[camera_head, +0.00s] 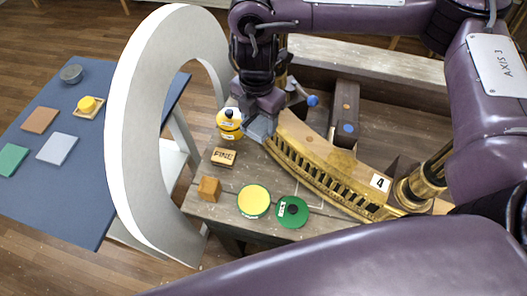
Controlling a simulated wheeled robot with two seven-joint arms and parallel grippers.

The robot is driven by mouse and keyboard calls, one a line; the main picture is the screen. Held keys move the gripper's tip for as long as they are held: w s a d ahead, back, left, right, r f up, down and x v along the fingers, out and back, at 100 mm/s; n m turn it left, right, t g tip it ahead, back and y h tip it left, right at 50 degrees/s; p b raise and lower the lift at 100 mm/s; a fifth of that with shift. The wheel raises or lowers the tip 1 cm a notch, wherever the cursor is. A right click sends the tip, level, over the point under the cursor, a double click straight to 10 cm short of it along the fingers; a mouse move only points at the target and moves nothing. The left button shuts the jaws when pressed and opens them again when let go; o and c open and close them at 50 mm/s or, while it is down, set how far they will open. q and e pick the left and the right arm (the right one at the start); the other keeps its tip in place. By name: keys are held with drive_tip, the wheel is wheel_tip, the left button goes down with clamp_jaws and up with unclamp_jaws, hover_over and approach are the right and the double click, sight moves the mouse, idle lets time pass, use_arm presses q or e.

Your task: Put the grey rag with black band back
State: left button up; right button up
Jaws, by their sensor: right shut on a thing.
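My right gripper (262,112) points down over the left end of a gilt openwork console piece (320,172). It is shut on a small blue-grey piece (259,129), which looks like the grey rag. I cannot make out its black band at this size. The held piece is close to the gilt rail's left end, and I cannot tell whether they touch. My left gripper is not in view.
The wooden bench holds a yellow container (229,124), a label block (223,157), a wooden cube (209,189), a yellow tin (254,201) and a green tin (292,211). A white arch (130,130) stands between it and a blue table (60,205) with colored squares.

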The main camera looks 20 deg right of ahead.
drive_tip(key=shift+w+d+f, duration=0.15)
drive_tip(key=shift+d+f, duration=0.05)
drive_tip(key=shift+f, duration=0.75)
drive_tip(key=f+b, duration=0.1)
drive_tip(key=f, duration=1.3)
drive_tip(key=shift+s+a+b, duration=0.2)
drive_tip(key=shift+b, duration=0.15)
drive_tip(key=shift+f, duration=0.15)
wheel_tip(320, 180, down, 3)
drive_tip(key=shift+f+b, duration=0.2)
drive_tip(key=shift+b, duration=0.5)
drive_tip(key=shift+f, duration=0.1)
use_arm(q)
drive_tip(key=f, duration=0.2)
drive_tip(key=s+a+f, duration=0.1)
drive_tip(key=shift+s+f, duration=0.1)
